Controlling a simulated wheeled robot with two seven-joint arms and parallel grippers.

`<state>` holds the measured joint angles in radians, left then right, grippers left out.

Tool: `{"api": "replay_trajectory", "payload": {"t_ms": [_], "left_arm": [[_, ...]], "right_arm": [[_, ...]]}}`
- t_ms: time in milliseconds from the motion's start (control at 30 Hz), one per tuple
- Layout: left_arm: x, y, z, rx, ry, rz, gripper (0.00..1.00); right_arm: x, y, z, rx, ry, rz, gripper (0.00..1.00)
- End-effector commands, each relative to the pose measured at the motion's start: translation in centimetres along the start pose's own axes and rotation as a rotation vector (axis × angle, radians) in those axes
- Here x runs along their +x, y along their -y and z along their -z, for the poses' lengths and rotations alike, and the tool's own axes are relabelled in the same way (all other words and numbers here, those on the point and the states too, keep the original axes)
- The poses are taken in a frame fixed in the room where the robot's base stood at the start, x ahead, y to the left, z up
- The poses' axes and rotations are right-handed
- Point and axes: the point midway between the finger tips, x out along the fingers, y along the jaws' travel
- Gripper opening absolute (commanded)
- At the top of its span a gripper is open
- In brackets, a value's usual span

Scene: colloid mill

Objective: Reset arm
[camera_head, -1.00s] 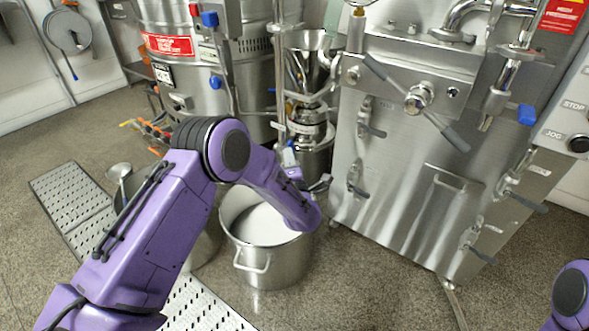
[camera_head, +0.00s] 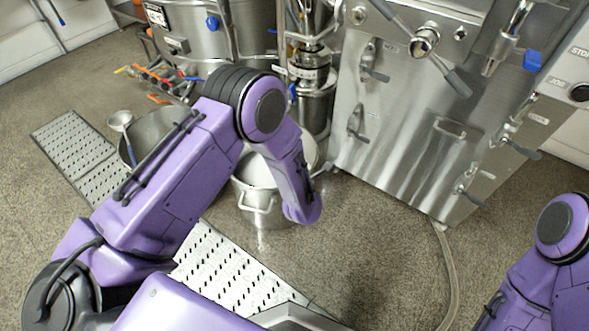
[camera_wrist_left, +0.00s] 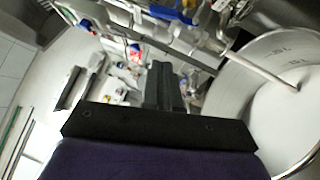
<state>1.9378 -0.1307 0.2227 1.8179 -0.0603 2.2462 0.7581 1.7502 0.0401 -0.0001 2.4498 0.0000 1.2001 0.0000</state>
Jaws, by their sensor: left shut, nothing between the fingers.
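My left arm (camera_head: 180,175) comes in from the left in the head view and bends down over a steel pot. Its gripper is mostly hidden behind the forearm there. In the left wrist view my left gripper (camera_wrist_left: 165,85) shows with its dark fingers together and nothing between them. My right arm (camera_head: 555,255) shows at the lower right of the head view; its gripper is out of frame.
The steel pot (camera_head: 255,200) stands below my left forearm; another steel pot (camera_head: 150,125) with a ladle (camera_head: 120,121) is behind the arm. The steel mill cabinet (camera_head: 420,120) stands right. Perforated floor plates (camera_head: 75,145) lie left. Open floor (camera_head: 365,255) lies front right.

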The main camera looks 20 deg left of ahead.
Motion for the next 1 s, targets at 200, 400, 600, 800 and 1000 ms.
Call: {"api": "replay_trajectory", "payload": {"t_ms": [200,400,600,800,1000], "left_arm": [[-6.4,0.0,-0.1,0.002,0.004,0.002,0.00],[-9.9,0.2,-0.1,0.001,0.002,0.000,0.00],[-10.7,0.3,0.0,0.001,-0.002,0.000,0.00],[-10.7,0.6,-0.3,0.055,0.016,0.015,0.00],[-13.3,7.4,1.4,0.777,0.397,0.341,0.00]], "right_arm": [[-1.0,-0.1,0.4,0.000,0.000,0.000,0.43],[-1.3,-0.1,0.5,0.000,0.000,0.000,0.43],[-1.3,-0.1,0.5,0.000,0.000,0.000,0.43],[-1.3,-0.1,0.5,0.000,0.000,0.000,0.43],[-1.2,-0.1,0.5,0.000,0.000,0.000,0.43]]}}
